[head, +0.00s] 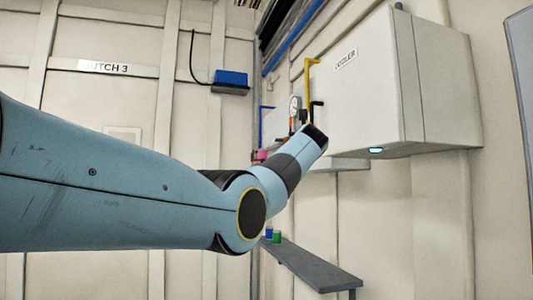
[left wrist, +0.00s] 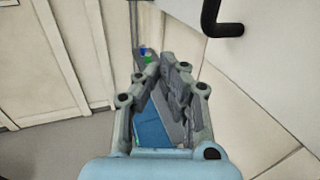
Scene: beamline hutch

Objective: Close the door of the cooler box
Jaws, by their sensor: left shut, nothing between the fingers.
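The cooler box (head: 440,90) is a large pale box on the wall at the right of the head view. Its labelled front panel (head: 365,90) faces left, with a dark seam near the right edge; I cannot tell how far the door stands open. A black handle (head: 316,108) shows at the panel's left edge, and also at the top of the left wrist view (left wrist: 220,20). My left arm reaches up to just below the handle. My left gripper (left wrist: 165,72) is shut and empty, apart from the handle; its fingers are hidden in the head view. My right gripper is out of view.
A grey shelf (head: 318,268) with small blue and green items stands low beyond my arm. A yellow bracket (head: 309,82) and a gauge (head: 295,108) are near the handle. A blue box (head: 230,77) hangs on the back wall. A grey panel edge is at far right.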

